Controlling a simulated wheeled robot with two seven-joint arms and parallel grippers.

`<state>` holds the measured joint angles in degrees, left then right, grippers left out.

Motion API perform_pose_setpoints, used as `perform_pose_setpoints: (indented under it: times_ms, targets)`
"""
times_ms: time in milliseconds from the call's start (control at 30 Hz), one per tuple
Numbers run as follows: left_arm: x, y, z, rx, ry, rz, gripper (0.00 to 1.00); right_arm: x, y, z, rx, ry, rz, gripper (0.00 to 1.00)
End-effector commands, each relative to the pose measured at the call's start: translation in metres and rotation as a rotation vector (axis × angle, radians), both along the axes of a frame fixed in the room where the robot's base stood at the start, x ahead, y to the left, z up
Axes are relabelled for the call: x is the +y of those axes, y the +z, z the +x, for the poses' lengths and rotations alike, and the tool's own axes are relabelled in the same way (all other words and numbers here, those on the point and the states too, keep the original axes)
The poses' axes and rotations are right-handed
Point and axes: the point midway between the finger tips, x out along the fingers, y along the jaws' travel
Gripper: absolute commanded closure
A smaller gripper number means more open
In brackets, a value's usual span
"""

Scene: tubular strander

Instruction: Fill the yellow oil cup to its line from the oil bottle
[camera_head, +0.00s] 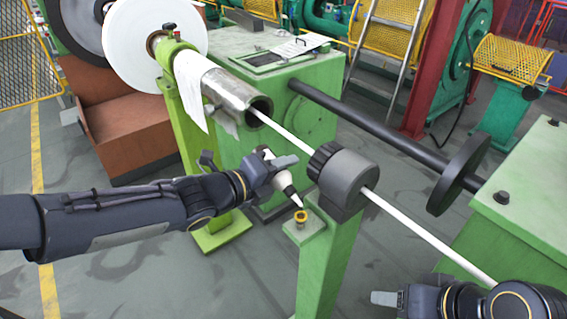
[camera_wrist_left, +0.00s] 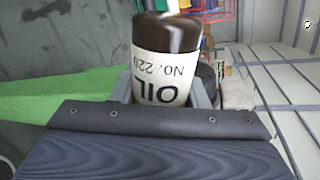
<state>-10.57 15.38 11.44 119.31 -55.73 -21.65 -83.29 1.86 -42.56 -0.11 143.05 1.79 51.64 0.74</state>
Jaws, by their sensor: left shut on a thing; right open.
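The yellow oil cup (camera_head: 301,216) sits on a small green ledge of the stand below the dark grey round block. My left gripper (camera_head: 271,167) is shut on the oil bottle (camera_head: 287,188). The bottle is tilted, its white tapered nozzle pointing down and to the right, with the tip just above the cup. I cannot tell whether oil is flowing or how full the cup is. In the left wrist view the bottle (camera_wrist_left: 165,65) shows dark brown with a white label reading OIL NO. 220, upside down. My right gripper (camera_head: 385,298) is open at the lower right, away from the cup.
A white rod (camera_head: 430,242) runs through the dark grey block (camera_head: 345,180) from the metal tube (camera_head: 238,97), close beside the bottle. A black shaft with a disc (camera_head: 458,175) lies behind. A green cabinet (camera_head: 300,75) stands behind the bottle. Floor is clear at lower left.

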Motion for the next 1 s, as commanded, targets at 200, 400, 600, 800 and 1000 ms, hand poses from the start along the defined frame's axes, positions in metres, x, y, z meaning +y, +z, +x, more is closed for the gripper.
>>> perform_pose_setpoints:
  times_ms: [200, 400, 600, 800, 1000]
  targets:
    - [0.001, 0.013, 0.001, 0.080, 0.001, -0.055, 0.86, 0.000, 0.040, 0.000, -0.001, 0.000, 0.000, 0.45]
    - [0.002, 0.016, 0.003, 0.139, 0.001, -0.099, 0.86, 0.000, 0.062, 0.000, -0.001, 0.000, 0.000, 0.45]
    - [0.002, 0.016, 0.003, 0.173, 0.000, -0.125, 0.86, 0.000, 0.072, 0.000, 0.000, 0.000, 0.000, 0.45]
    - [0.002, 0.014, 0.003, 0.181, 0.000, -0.131, 0.86, 0.000, 0.073, 0.000, 0.000, 0.000, 0.000, 0.45]
    - [0.002, 0.014, 0.003, 0.181, 0.001, -0.131, 0.86, 0.000, 0.073, 0.000, 0.000, 0.000, 0.000, 0.45]
